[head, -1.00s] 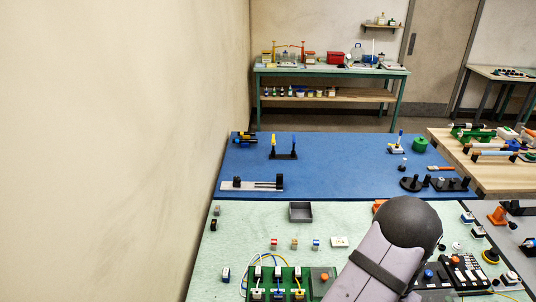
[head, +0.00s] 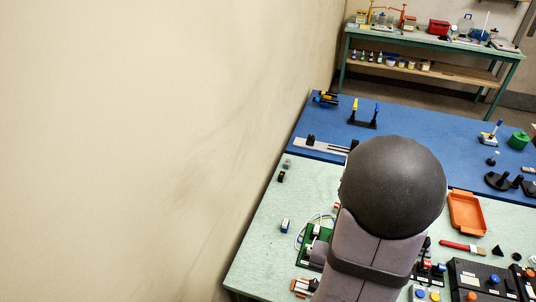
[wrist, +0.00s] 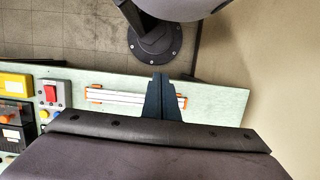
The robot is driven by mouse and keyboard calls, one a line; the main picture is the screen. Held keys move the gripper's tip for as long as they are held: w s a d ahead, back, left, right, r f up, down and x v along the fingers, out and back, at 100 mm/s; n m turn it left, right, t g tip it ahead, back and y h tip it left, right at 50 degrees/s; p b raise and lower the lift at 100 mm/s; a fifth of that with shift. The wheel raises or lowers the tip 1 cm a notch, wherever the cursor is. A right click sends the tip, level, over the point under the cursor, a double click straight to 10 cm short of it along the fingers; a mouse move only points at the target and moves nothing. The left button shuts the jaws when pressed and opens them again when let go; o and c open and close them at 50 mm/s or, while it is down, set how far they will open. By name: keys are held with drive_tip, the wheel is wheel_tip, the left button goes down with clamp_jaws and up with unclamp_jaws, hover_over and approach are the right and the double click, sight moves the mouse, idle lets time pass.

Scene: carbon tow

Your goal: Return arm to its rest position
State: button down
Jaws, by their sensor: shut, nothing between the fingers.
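My gripper (wrist: 159,80) shows in the wrist view as a dark wedge of fingers, shut with nothing between them. It points over the pale green bench (wrist: 215,101), in front of a long white piece with orange ends (wrist: 112,96); I cannot tell the height between them. In the head view my arm's dark rounded joint and grey link fill the lower middle, and the gripper is hidden. My base, with its round bolted flange, is at the top of the wrist view.
In the wrist view, a grey box with a red switch (wrist: 50,94) and a yellow block (wrist: 15,82) stand left. In the head view, an orange tray (head: 467,214) is right of my arm. A blue mat (head: 420,127) lies beyond. A bare wall (head: 130,150) stands left.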

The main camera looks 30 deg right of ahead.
drive_tip(key=w+a+r+n+t+h, duration=0.1)
drive_tip(key=w+a+r+n, duration=0.1)
drive_tip(key=w+a+n, duration=0.2)
drive_tip(key=w+a+r+n+t+h, duration=0.1)
drive_tip(key=w+a+r+n, duration=0.1)
drive_tip(key=w+a+n, duration=0.3)
drive_tip(key=a, duration=0.4)
drive_tip(key=shift+a+r+b, duration=0.2)
drive_tip(key=shift+a+b, duration=0.15)
drive_tip(key=shift+a, duration=0.05)
